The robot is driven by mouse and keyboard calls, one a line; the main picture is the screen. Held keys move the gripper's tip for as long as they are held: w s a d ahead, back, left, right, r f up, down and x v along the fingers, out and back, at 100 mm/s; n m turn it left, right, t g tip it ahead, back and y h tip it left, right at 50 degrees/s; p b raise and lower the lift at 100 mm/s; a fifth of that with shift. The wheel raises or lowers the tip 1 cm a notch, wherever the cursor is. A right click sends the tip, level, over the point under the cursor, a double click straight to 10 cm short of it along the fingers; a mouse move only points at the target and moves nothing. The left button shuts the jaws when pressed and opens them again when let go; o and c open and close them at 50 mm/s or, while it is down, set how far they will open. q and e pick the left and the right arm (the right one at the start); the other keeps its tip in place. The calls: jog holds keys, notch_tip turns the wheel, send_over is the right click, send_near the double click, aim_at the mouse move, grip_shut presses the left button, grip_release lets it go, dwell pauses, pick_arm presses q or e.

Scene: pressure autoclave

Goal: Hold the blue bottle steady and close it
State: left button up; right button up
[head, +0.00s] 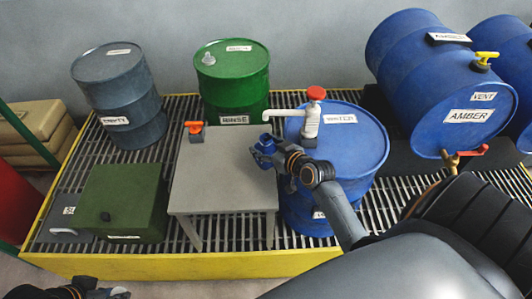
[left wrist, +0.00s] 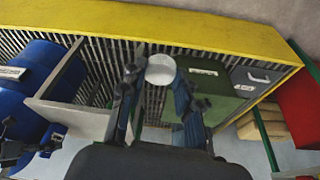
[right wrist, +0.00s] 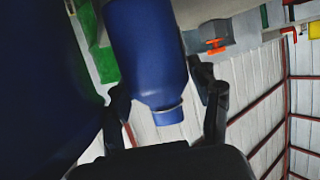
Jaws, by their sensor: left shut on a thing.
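My left gripper (left wrist: 158,80) is shut on a white round piece (left wrist: 161,68) in the left wrist view. In the head view this gripper (head: 105,293) shows only at the bottom left edge. The blue bottle (right wrist: 148,50) fills the upper middle of the right wrist view, its narrower end (right wrist: 168,115) toward my palm. My right gripper (right wrist: 160,85) has one finger on each side of it; whether they touch it I cannot tell. In the head view my right gripper (head: 270,152) is over the right edge of the grey table, with small blue parts at its tip.
The grey table (head: 215,185) carries an orange-red fitting (head: 194,128). A blue WATER drum (head: 355,150) with a white red-topped pump (head: 311,115) stands close to my right gripper. A green box (head: 122,202), green RINSE drum (head: 232,80) and grey drum (head: 118,95) stand around the table.

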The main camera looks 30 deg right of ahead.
aim_at(269, 140)
jog(key=c, duration=0.9)
jog(key=shift+o, duration=0.2)
jog(key=shift+r, duration=0.1)
jog(key=shift+r, duration=0.25)
notch_tip(269, 140, up, 2)
jog(key=shift+w+r, duration=0.1)
jog(key=shift+r, duration=0.1)
pick_arm(q)
jog(key=shift+r+p, duration=0.3)
jog(key=shift+f+b, duration=0.3)
pick_arm(e)
jog(key=s+r, duration=0.3)
jog(key=s, duration=0.1)
jog(key=s+a+r, duration=0.1)
jog(key=s+r, duration=0.2)
jog(key=s, duration=0.2)
jog(key=s+r, duration=0.4)
jog(key=s, duration=0.1)
jog(key=shift+a, duration=0.3)
